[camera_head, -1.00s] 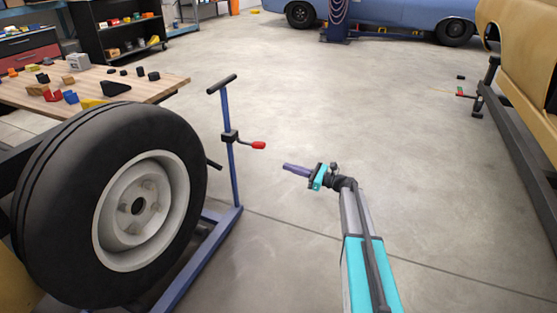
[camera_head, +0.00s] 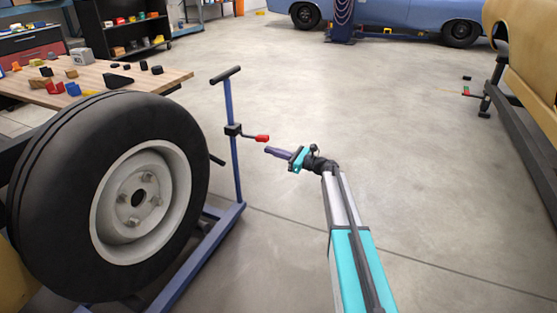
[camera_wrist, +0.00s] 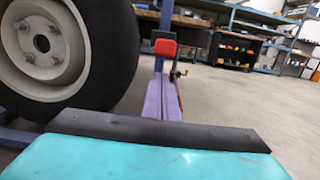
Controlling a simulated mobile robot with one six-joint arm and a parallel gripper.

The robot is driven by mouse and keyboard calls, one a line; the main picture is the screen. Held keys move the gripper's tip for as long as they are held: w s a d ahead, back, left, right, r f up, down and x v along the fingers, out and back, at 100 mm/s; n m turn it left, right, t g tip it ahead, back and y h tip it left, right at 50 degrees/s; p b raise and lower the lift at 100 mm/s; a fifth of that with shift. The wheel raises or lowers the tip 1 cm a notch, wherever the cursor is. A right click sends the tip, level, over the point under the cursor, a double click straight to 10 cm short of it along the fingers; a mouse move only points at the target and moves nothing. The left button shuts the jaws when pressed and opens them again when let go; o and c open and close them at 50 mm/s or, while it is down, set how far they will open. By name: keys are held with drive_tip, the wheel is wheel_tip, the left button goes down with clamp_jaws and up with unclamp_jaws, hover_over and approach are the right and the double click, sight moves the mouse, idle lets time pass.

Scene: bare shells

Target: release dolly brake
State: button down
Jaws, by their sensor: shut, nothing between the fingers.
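The blue wheel dolly (camera_head: 229,213) stands at the left with an upright post and a black T-handle (camera_head: 225,74) on top. A brake lever with a red grip (camera_head: 262,138) sticks out to the right from a black clamp (camera_head: 233,130) on the post. My gripper (camera_head: 267,150) is shut and empty, its purple fingers pointing left, just below and close to the red grip. In the wrist view the red grip (camera_wrist: 164,48) shows beyond the purple fingers (camera_wrist: 161,98). I cannot tell whether the fingers touch it.
A large wheel (camera_head: 115,195) stands by the dolly at the left. A wooden table (camera_head: 150,80) with small parts is behind it. A yellow car body (camera_head: 528,50) is at the right and a blue car (camera_head: 400,18) at the back. The middle floor is clear.

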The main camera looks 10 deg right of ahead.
drive_tip(key=shift+w+a+r+b, duration=0.15)
drive_tip(key=shift+r+b, duration=0.2)
drive_tip(key=shift+r, duration=0.65)
